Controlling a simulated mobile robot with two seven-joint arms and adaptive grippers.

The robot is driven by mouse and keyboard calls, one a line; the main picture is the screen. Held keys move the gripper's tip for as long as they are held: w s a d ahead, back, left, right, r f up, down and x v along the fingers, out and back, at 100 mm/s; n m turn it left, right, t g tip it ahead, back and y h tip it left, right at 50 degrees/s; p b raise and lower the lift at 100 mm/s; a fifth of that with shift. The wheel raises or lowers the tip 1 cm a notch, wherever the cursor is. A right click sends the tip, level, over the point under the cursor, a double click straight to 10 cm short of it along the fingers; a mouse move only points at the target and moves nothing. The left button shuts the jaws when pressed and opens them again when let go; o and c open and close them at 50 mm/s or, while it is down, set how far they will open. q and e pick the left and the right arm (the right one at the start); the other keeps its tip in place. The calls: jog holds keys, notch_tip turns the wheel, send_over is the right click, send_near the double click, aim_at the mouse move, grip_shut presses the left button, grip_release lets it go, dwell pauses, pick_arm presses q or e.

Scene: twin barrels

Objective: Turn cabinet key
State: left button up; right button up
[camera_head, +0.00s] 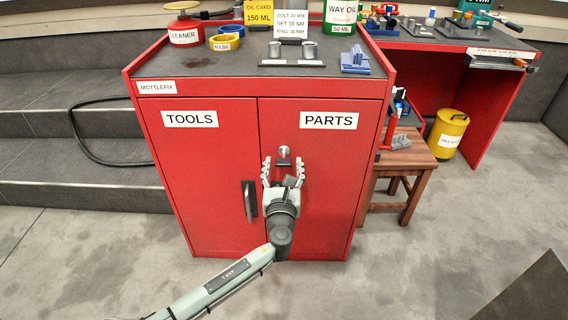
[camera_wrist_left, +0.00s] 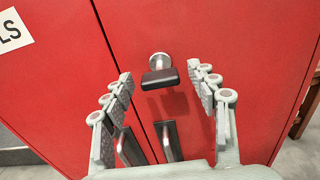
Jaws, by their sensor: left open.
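The red cabinet (camera_head: 200,165) has two doors labelled TOOLS and PARTS. The key (camera_head: 284,163), with a dark flat head, sits in a round silver lock near the top inner edge of the PARTS door. In the left wrist view the key (camera_wrist_left: 160,78) is ahead, between and beyond the two fingers. My left gripper (camera_head: 283,168) is open in front of the PARTS door; its fingers (camera_wrist_left: 162,100) stand on either side of the key, apart from it. The key's head looks roughly horizontal. My right gripper is not in view.
A dark door handle (camera_head: 249,201) is on the TOOLS door; the PARTS handle is partly behind my gripper and shows in the wrist view (camera_wrist_left: 168,141). Cans, rings and signs stand on the cabinet top. A wooden stool (camera_head: 410,160) stands to the right. The front floor is clear.

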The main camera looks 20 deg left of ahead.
pick_arm(q)
jog(key=shift+x, duration=0.8)
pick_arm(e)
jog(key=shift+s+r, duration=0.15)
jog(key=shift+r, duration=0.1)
pick_arm(q)
jog(key=c, duration=1.2)
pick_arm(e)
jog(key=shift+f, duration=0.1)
